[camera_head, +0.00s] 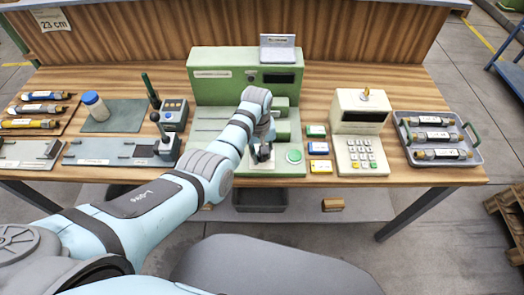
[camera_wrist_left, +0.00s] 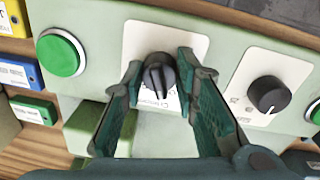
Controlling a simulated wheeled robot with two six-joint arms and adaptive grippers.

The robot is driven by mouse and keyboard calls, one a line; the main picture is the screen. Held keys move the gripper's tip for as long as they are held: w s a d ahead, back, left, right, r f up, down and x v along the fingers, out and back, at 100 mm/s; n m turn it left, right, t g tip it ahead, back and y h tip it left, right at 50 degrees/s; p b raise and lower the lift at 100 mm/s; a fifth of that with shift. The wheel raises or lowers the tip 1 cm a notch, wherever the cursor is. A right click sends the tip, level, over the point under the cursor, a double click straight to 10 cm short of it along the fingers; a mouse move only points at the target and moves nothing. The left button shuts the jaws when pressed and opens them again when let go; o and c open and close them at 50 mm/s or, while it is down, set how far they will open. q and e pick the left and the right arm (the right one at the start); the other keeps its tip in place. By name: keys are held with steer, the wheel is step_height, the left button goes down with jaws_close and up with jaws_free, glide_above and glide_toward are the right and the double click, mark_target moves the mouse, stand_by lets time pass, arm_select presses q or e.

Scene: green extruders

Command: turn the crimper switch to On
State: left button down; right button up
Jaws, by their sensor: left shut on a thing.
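The green crimper machine (camera_head: 212,120) stands at the middle of the table. Its black crimper switch knob (camera_wrist_left: 157,76) sits on a white label plate (camera_wrist_left: 140,42) on the front panel. The fingers and wrist hide part of the plate. My right gripper is not in view.
A round green button (camera_head: 294,156) is right of the switch in the head view. A second black knob (camera_wrist_left: 268,94) is on the same panel. Coloured boxes (camera_head: 319,148), a keypad device (camera_head: 359,145) and a grey tray (camera_head: 400,118) stand to the right.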

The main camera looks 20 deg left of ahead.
arm_select(q)
steer(key=shift+r+m+p, duration=0.1)
steer(key=shift+m+p, duration=0.3)
steer(key=shift+m, duration=1.7)
steer(key=m, duration=0.3)
steer(key=shift+a+m, duration=0.1)
steer(key=shift+m, duration=0.2)
steer(key=shift+w+m, duration=0.1)
steer(key=shift+m, duration=1.4)
steer(key=c, duration=1.3)
jaws_free()
